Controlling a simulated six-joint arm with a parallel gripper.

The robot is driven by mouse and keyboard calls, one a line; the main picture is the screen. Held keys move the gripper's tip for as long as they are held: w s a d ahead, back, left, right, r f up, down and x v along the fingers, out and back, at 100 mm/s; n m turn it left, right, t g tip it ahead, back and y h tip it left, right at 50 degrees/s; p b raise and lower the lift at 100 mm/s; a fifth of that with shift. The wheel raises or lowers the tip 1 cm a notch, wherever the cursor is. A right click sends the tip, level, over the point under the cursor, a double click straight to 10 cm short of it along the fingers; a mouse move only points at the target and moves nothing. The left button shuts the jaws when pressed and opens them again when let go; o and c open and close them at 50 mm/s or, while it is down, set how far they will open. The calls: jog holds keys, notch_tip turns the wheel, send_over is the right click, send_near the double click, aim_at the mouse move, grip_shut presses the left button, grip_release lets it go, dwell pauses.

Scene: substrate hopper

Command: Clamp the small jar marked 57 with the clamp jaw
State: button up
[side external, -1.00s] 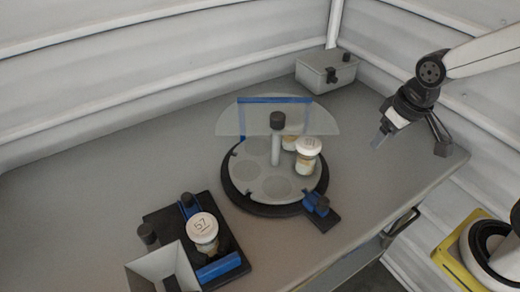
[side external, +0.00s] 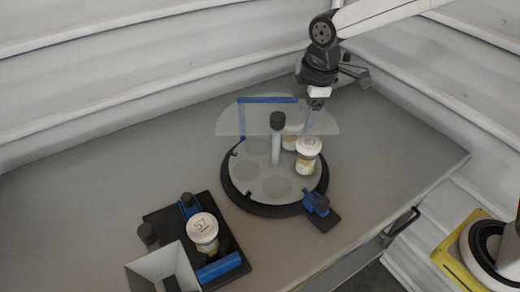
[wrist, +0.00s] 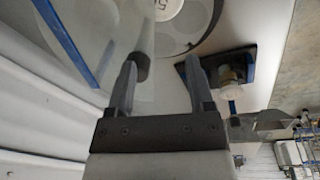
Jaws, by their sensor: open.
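The small jar marked 57 (side external: 202,226), white-lidded, stands upright on the black clamp base (side external: 234,249) at the lower left of the side view. The clamp's blue jaw pieces lie either side of it: a small one (side external: 188,204) behind and a longer blue bar (side external: 219,268) in front. From this view I cannot tell whether either touches the jar. My gripper (side external: 316,108) is open and empty, above the back right of the round turntable, well away from the jar. Its two spread fingers show in the wrist view (wrist: 160,72).
The turntable (side external: 249,188) carries two white-lidded jars, one in front (side external: 307,158), one partly hidden (side external: 291,138). A clear upright panel (side external: 228,122) with a blue frame and a black-topped post (side external: 277,122) stand there. A grey hopper (side external: 162,262) adjoins the clamp. The table's left is clear.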

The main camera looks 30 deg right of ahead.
jog(key=w+a+n+g, duration=0.1)
jog(key=w+a+n, duration=0.4)
jog(key=a+n, duration=0.7)
jog(key=n, duration=1)
send_over(186, 197)
jog(key=s, duration=0.2)
jog(key=shift+g, duration=0.3)
notch_tip(186, 197, down, 12)
jog(key=shift+r, duration=0.15)
jog(key=shift+w, duration=0.15)
jog(key=shift+w, duration=1)
jog(key=shift+s+f, duration=0.1)
jog(key=shift+f, duration=2.35)
